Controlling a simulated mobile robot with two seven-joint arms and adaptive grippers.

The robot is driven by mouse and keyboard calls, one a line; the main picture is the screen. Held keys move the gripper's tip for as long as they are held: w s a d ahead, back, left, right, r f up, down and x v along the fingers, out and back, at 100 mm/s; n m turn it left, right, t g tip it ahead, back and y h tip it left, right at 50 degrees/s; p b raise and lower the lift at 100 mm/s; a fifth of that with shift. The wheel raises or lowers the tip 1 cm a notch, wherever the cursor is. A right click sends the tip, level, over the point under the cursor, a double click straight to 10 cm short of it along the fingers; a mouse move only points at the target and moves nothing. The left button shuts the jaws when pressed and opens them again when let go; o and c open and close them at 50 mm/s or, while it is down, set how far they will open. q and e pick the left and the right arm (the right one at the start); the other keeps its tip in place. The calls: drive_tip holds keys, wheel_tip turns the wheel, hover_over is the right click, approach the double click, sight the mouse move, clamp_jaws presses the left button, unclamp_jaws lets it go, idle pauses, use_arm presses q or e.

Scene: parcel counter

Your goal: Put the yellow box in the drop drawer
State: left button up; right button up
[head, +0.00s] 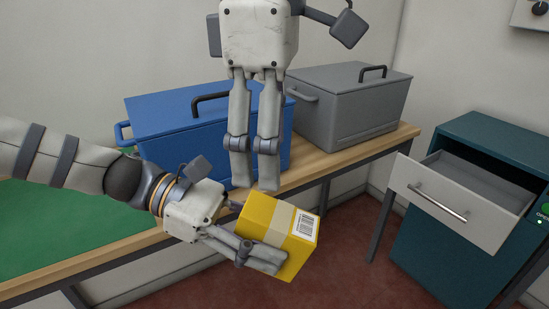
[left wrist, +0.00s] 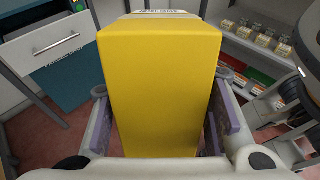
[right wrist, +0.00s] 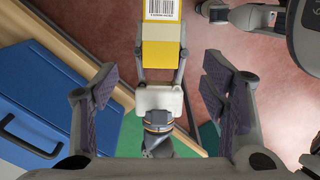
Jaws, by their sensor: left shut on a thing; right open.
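The yellow box (head: 277,232) has a pale tape band and a white barcode label. My left gripper (head: 262,252) is shut on it and holds it in the air in front of the table edge. The box fills the middle of the left wrist view (left wrist: 160,85) between the finger pads. The drop drawer (head: 450,208) is pulled out of a teal cabinet (head: 480,140) at the right and its visible inside looks empty. It also shows at upper left in the left wrist view (left wrist: 55,42). My right gripper (head: 266,185) is open and empty, pointing down above the box.
A blue lidded bin (head: 175,115) and a grey lidded bin (head: 350,105) stand on the wooden table (head: 400,138). A green mat (head: 60,240) covers its left part. Open floor (head: 350,240) lies between table and drawer. Stocked shelves (left wrist: 255,40) show in the left wrist view.

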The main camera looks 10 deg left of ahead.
sight(268, 209)
wheel_tip(268, 209, down, 9)
drive_tip(key=shift+c, duration=0.3)
drive_tip(key=c, duration=1.3)
use_arm(q)
drive_tip(key=o, duration=1.4)
use_arm(e)
drive_tip(key=shift+c, duration=0.4)
